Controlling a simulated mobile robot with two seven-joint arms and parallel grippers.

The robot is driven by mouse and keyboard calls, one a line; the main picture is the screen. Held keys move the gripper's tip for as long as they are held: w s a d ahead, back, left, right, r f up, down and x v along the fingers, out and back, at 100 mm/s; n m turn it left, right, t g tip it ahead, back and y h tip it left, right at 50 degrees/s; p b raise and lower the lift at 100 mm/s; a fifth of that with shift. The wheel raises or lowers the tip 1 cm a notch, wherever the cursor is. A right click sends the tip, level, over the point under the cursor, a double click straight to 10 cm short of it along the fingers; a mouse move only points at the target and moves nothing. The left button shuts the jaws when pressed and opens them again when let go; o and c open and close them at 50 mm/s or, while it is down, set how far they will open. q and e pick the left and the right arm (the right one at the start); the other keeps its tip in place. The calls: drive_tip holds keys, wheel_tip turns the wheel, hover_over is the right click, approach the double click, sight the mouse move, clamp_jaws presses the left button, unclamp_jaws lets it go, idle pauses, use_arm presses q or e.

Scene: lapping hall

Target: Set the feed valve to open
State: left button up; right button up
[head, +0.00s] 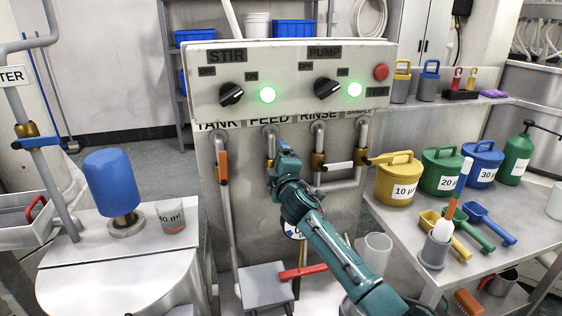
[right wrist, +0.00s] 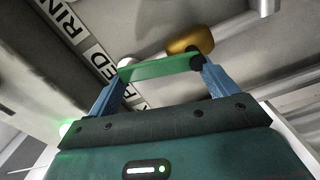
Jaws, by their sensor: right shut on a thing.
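The feed valve is on the pipe (head: 269,143) below the FEED label (head: 268,121) on the grey panel. My right gripper (head: 283,160) is at this valve and covers most of it in the head view. In the right wrist view, the blue fingers of my right gripper (right wrist: 160,82) are shut on the green feed valve handle (right wrist: 155,68). One end of the handle meets a dark hub beside a brass valve body (right wrist: 190,46). I cannot tell for sure how the handle lies relative to its pipe. My left gripper is not in view.
The tank valve's orange handle (head: 223,166) hangs along its pipe at left. The rinse valve's white handle (head: 335,167) and a yellow handle (head: 392,157) stick out sideways at right. Above is the control box (head: 300,98) with two lit green lamps. A red handle (head: 303,271) is below.

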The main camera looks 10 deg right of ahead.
drive_tip(key=shift+a+n, duration=0.35)
drive_tip(key=shift+n, duration=0.55)
drive_tip(key=o, duration=1.2)
drive_tip(key=shift+o, duration=0.2)
drive_tip(key=shift+s, duration=0.15)
drive_tip(key=s, duration=1.3)
drive_tip(key=shift+d, duration=0.2)
